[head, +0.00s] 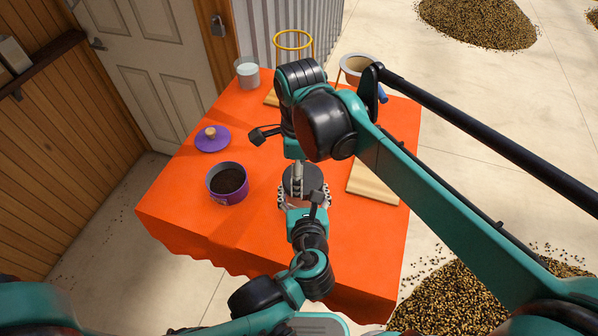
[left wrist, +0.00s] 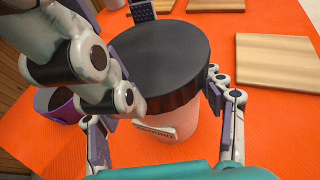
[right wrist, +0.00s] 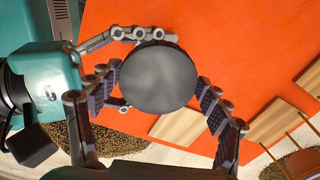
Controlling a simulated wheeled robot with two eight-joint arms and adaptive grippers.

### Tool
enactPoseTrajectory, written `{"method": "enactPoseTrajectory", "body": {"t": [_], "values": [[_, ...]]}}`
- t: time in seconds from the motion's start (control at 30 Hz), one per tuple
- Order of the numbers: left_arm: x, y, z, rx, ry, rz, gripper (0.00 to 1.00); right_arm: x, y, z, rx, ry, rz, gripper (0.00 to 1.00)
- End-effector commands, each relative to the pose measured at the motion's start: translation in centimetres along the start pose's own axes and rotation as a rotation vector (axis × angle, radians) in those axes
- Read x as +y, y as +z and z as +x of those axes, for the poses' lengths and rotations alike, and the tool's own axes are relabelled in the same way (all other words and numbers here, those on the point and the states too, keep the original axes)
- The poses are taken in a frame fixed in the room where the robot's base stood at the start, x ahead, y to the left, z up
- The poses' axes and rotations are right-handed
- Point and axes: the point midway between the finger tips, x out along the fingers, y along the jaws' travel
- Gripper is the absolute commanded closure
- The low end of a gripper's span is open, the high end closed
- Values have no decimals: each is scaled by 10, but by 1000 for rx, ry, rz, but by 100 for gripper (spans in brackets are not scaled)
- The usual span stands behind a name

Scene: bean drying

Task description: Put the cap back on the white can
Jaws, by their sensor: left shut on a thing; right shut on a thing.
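The white can (left wrist: 180,135) stands on the orange table, with the round black cap (left wrist: 160,55) on its top. The cap looks level in the left wrist view; I cannot tell whether it is fully seated. My left gripper (left wrist: 152,110) is shut on the can's side, below the cap. My right gripper (right wrist: 158,90) is shut on the cap from above, with its fingers on either side of the rim. In the head view the dark cap (head: 303,178) shows between the two grippers, and the can is mostly hidden.
A purple tin (head: 228,197) with dark contents and a purple lid (head: 212,141) are left of the can. A wooden board (head: 373,184) lies to the right. A pale container (head: 247,74), a yellow ring stand (head: 293,47) and a white-rimmed pot (head: 344,66) are at the back.

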Motion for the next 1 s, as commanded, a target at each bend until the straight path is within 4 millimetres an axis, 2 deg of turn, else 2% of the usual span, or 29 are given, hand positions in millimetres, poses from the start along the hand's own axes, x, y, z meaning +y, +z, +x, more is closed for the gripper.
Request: {"method": "enactPoseTrajectory", "body": {"t": [0.2,0.4,0.53,0.77,0.8,0.87,1.0], "values": [[1,-1,0,3,1,-2,100,-5,-1,0,10,-2,522,50],[1,-1,0,3,1,-2,100,-7,-3,0,16,-4,843,50],[1,-1,0,3,1,-2,100,-8,-3,0,18,-4,910,50],[1,-1,0,3,1,-2,100,-8,-4,0,18,-4,912,50],[1,-1,0,3,1,-2,100,-8,-4,0,18,-4,912,20],[1,-1,0,3,1,-2,100,-8,-4,0,18,-4,912,4],[1,-1,0,3,1,-2,100,-8,-4,0,18,-4,911,2]]}}
